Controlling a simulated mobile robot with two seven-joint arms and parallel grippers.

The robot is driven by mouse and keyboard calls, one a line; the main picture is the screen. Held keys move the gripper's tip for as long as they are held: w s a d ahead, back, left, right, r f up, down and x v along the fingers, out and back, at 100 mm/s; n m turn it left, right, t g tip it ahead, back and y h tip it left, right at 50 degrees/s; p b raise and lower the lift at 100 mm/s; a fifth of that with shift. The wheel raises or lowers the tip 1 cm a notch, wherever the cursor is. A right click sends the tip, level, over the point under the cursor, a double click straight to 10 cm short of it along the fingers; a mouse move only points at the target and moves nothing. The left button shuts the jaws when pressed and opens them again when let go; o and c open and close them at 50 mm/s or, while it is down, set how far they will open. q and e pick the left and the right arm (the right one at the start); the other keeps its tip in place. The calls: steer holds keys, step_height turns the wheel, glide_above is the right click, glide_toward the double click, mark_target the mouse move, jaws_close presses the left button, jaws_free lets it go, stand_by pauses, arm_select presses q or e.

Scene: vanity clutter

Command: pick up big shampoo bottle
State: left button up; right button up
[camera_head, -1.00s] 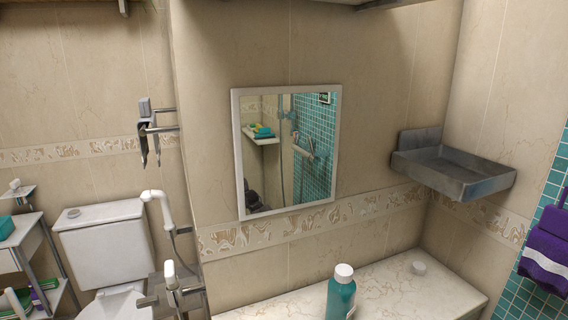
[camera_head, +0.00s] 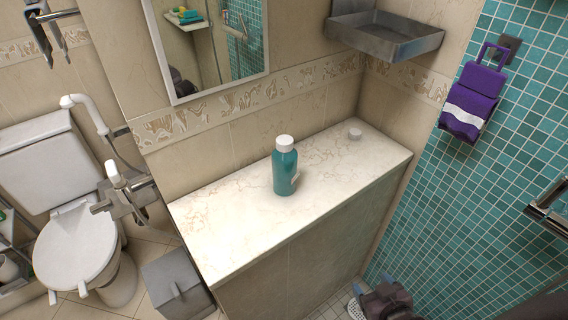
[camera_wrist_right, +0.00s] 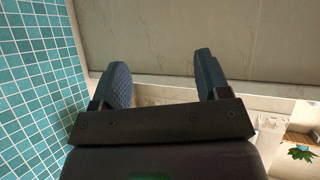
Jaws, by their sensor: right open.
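The big shampoo bottle (camera_head: 286,172) is teal with a white cap and stands upright on the pale marble counter (camera_head: 225,235), around the middle of the head view. My right gripper (camera_head: 372,287) is at the bottom right of the head view, low in front of the counter and apart from the bottle. In the right wrist view its two dark blue-grey fingers (camera_wrist_right: 163,82) are spread with nothing between them. The bottle is not seen in the wrist view. My left gripper is not in view.
A small white round object (camera_head: 355,134) sits on the counter's right end. A mirror (camera_head: 215,45) is behind the counter. A grey bin (camera_head: 178,285) and a toilet (camera_head: 75,240) stand left. The counter around the bottle is clear.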

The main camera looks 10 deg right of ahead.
steer(key=shift+w+a+r, duration=0.1)
steer(key=shift+w+r, duration=0.05)
steer(key=shift+w, duration=0.2)
